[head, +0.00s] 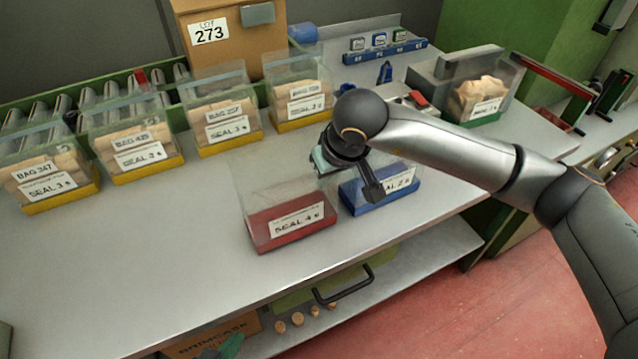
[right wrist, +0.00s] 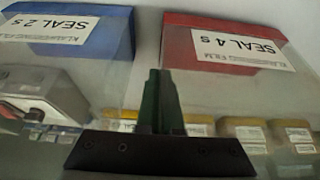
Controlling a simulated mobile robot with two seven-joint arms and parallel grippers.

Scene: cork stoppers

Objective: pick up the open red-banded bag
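The red-banded bag (head: 292,224) stands on the grey bench, a clear film pouch above a red base labelled SEAL 4 S. It looks empty; its upper rim is faint. It also shows upside down in the right wrist view (right wrist: 215,45). My right gripper (head: 346,178), on the arm from the right, hangs above and right of this base, partly hidden by its wrist. In the right wrist view its green fingers (right wrist: 163,92) are together with nothing visible between them. A dark sliver at the head view's lower left corner may be my left gripper (head: 5,339); its fingers do not show.
A blue-banded bag (head: 378,194) stands close on the right, under my wrist. Several filled yellow-banded bags (head: 232,143) line the back. A green-banded bag (head: 484,117) is at the right. The front left bench is clear. Corks (head: 297,319) lie on the lower shelf.

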